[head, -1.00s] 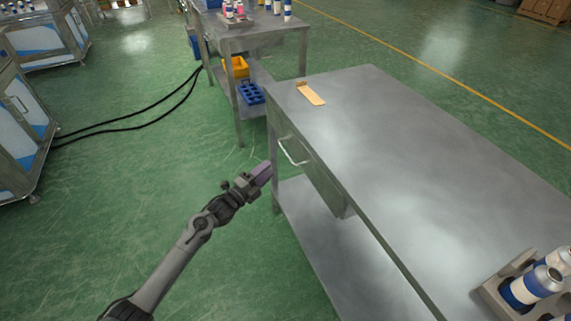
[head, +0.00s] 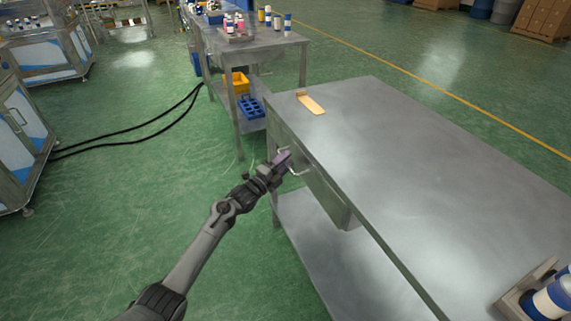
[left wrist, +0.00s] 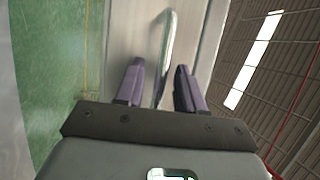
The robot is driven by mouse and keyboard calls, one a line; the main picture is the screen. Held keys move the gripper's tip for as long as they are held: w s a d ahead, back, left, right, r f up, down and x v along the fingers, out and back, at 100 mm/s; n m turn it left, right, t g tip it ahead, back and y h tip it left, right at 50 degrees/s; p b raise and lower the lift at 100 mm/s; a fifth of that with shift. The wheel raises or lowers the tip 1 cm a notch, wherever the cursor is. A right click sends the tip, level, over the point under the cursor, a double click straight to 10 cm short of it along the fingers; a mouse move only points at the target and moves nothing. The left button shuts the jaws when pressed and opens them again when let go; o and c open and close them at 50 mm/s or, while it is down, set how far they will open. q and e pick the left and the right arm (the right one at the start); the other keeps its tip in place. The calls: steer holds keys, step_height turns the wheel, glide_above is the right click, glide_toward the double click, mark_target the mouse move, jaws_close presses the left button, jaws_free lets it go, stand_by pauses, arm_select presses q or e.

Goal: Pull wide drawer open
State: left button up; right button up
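The wide drawer (head: 325,196) is set under the top of the steel table, and its front looks flush with the table. Its pale bar handle (head: 298,173) is partly hidden behind my left gripper (head: 284,158), which is at the drawer front. In the left wrist view, the handle (left wrist: 166,50) runs between the two purple fingers of the left gripper (left wrist: 158,85). The fingers are apart, with a gap on each side of the bar. My right gripper is in neither view.
The steel table top (head: 400,150) is mostly bare. A tan wooden piece (head: 311,104) lies near its far left corner, and a rack with cans (head: 545,298) stands at the lower right. Another table (head: 262,42) stands behind. Green floor (head: 130,200) is open at left.

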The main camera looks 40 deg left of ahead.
arm_select(q)
steer(key=shift+w, duration=0.1)
jaws_close()
stand_by(0.3)
